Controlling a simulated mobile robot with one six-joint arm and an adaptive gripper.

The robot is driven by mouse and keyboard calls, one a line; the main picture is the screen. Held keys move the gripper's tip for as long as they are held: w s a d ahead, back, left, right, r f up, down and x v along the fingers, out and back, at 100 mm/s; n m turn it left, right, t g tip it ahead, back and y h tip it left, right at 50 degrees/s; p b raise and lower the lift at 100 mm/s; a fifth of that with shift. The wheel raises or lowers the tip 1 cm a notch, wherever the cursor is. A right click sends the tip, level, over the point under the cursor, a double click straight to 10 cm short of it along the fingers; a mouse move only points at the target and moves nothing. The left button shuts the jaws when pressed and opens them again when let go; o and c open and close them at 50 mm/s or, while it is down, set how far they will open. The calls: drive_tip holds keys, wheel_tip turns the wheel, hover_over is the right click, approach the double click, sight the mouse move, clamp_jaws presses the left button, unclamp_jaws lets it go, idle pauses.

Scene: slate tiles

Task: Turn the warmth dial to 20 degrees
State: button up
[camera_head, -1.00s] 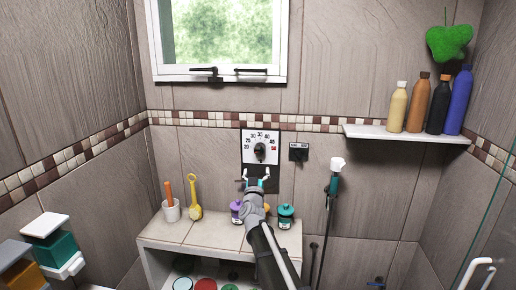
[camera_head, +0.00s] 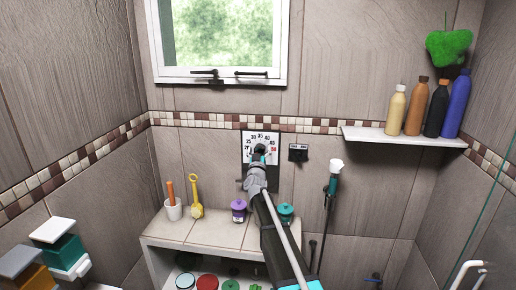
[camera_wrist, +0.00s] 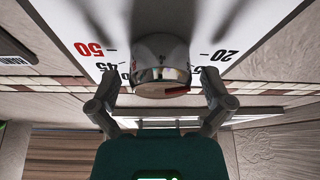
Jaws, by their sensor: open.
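Which number the mark points to I cannot tell. My gripper (camera_head: 258,158) is at the dial and partly covers it. In the wrist view its open fingers (camera_wrist: 160,92) stand on either side of the knob, with gaps visible.
A small black switch plate (camera_head: 298,153) is right of the dial, and a shower handset (camera_head: 333,178) hangs further right. Below is a tiled ledge (camera_head: 215,235) with a purple jar (camera_head: 238,211) and a teal jar (camera_head: 286,212). A bottle shelf (camera_head: 400,137) is at right.

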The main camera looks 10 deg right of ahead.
drive_tip(key=shift+w, duration=0.1)
drive_tip(key=c, duration=1.1)
drive_tip(key=shift+c, duration=0.2)
drive_tip(key=shift+m+h, duration=0.4)
drive_tip(key=shift+m, duration=0.1)
drive_tip(key=shift+m+g+h, duration=0.3)
drive_tip(key=shift+m+h, duration=0.2)
drive_tip(key=shift+m, duration=0.7)
drive_tip(key=shift+w+m+g+h, duration=0.1)
drive_tip(key=shift+m+g+h, duration=0.2)
drive_tip(key=shift+m+h, duration=0.7)
drive_tip(key=shift+m+g+h, duration=0.3)
drive_tip(key=shift+m, duration=1.3)
